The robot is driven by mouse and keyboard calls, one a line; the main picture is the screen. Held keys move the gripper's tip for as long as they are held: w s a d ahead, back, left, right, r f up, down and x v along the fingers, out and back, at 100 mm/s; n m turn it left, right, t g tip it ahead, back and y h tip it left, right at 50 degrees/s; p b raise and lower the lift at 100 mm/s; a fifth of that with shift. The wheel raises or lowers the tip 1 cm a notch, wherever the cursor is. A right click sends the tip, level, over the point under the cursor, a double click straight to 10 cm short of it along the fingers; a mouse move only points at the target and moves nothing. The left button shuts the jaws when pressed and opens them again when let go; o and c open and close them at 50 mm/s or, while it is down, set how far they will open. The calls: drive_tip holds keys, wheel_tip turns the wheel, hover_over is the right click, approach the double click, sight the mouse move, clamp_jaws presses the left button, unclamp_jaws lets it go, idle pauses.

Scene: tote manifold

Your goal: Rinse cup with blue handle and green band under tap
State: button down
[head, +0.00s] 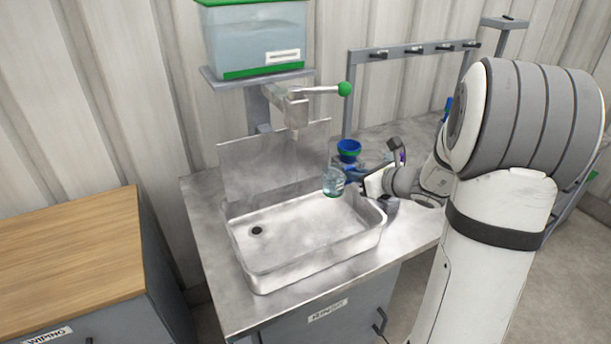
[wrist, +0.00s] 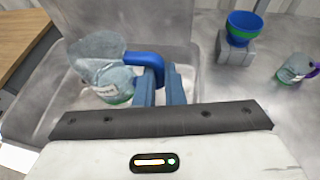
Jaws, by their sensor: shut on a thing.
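The clear cup (head: 333,183) with the blue handle hangs above the right rear part of the steel sink basin (head: 300,284). In the wrist view the cup (wrist: 106,82) shows a pale label and a green band near its lower end. My gripper (wrist: 160,88) is shut on its blue handle (wrist: 146,59); in the head view the gripper (head: 354,180) reaches in from the right. The tap (head: 297,108), with a green-ended lever (head: 345,89), stands behind the basin, up and left of the cup. I see no water running.
A blue and green bowl (head: 349,149) sits on a grey stand behind the cup; it also shows in the wrist view (wrist: 243,27). A purple-handled cup (wrist: 294,68) stands on the counter at right. A water tank (head: 256,42) sits above the tap. A wooden-topped cabinet (head: 70,245) is at left.

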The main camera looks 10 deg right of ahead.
sight(343, 172)
idle(0.6)
drive_tip(key=s+d+r+p, duration=0.2)
drive_tip(key=d+r+p, duration=0.1)
drive_tip(key=d+r, duration=0.1)
drive_tip(key=shift+s, duration=0.4)
idle(0.5)
drive_tip(key=shift+m+h, duration=0.5)
drive_tip(key=shift+h, duration=0.1)
drive_tip(key=w+a+f, duration=0.1)
drive_tip(key=a, duration=0.1)
drive_tip(key=w+a+f, duration=0.1)
drive_tip(key=a, duration=0.2)
drive_tip(key=w+a+f, duration=0.1)
drive_tip(key=a, duration=0.1)
drive_tip(key=shift+w+a+f, duration=0.1)
drive_tip(key=shift+a+f, duration=0.25)
drive_tip(key=shift+a, duration=0.05)
drive_tip(key=shift+m+t+h, duration=0.5)
drive_tip(key=shift+m+h, duration=0.1)
drive_tip(key=a+f, duration=0.4)
drive_tip(key=a, duration=0.1)
drive_tip(key=shift+f, duration=0.35)
drive_tip(key=shift+a+f, duration=0.15)
drive_tip(key=shift+f, duration=0.1)
drive_tip(key=shift+s, duration=0.2)
